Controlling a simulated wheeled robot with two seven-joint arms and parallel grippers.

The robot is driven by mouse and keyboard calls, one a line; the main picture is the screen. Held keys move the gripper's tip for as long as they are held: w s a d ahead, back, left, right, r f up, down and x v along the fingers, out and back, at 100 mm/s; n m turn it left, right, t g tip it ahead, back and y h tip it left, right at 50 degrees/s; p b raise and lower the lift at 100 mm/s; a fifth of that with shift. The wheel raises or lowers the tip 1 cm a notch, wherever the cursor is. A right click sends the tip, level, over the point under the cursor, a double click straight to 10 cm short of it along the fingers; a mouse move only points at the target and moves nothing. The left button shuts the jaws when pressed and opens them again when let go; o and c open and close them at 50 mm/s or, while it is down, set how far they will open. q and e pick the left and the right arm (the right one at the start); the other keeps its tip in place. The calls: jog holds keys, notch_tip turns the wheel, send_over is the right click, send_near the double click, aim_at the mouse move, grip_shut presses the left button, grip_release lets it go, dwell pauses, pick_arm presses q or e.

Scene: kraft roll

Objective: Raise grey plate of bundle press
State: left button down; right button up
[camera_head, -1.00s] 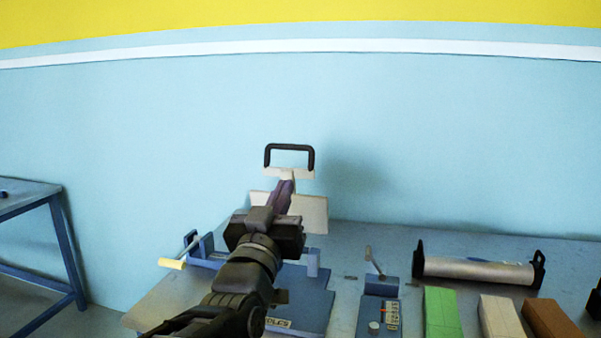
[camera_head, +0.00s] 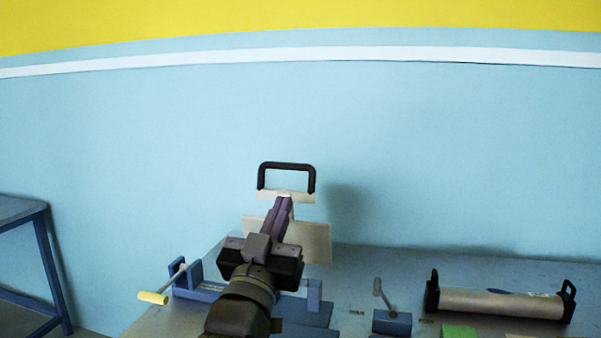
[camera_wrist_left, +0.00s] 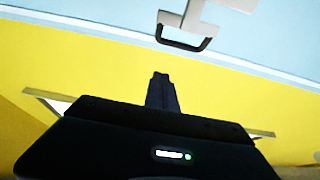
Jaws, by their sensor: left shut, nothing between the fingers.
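The bundle press stands on the table, with a blue base (camera_head: 302,333) partly hidden by my left arm. Its pale grey plate (camera_head: 312,241) shows behind my left gripper, above the base. A light bracket (camera_head: 300,197) with a black U-shaped handle (camera_head: 287,166) rises above the plate. The handle (camera_wrist_left: 185,44) and bracket (camera_wrist_left: 194,13) also show at the top of the left wrist view. My left gripper (camera_head: 283,203) is shut and empty; in the head view its fingertips overlap the bracket just below the handle. The left wrist view shows them (camera_wrist_left: 161,77) apart from the handle. My right gripper is out of view.
A yellow-ended crank (camera_head: 153,297) sticks out left of the press. A small blue device with a lever (camera_head: 392,322) and a silver roll in black holders (camera_head: 500,303) stand to the right. A green block (camera_head: 459,331) lies at the bottom edge. The wall is behind.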

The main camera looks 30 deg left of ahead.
pick_arm(q)
jog(key=p, duration=0.2)
send_near(304, 167)
notch_tip(304, 167, up, 5)
jog(key=w, duration=0.2)
jog(key=shift+w+a+f, duration=0.25)
jog(key=shift+w+a, duration=0.05)
jog(key=shift+w, duration=0.25)
jog(key=shift+w+a+f, duration=0.3)
jog(key=shift+w, duration=0.3)
jog(key=shift+w+a+f, duration=0.25)
jog(key=shift+w+a, duration=0.05)
jog(key=shift+w, duration=0.25)
jog(key=w+p, duration=0.1)
jog(key=p, duration=0.1)
jog(key=w+a+r+g+p, duration=0.1)
jog(key=w, duration=0.1)
jog(key=shift+r+p, duration=0.15)
jog(key=shift+p, duration=0.25)
jog(key=shift+w+a, duration=0.1)
jog(key=shift+a, duration=0.05)
jog(key=shift+r, duration=0.15)
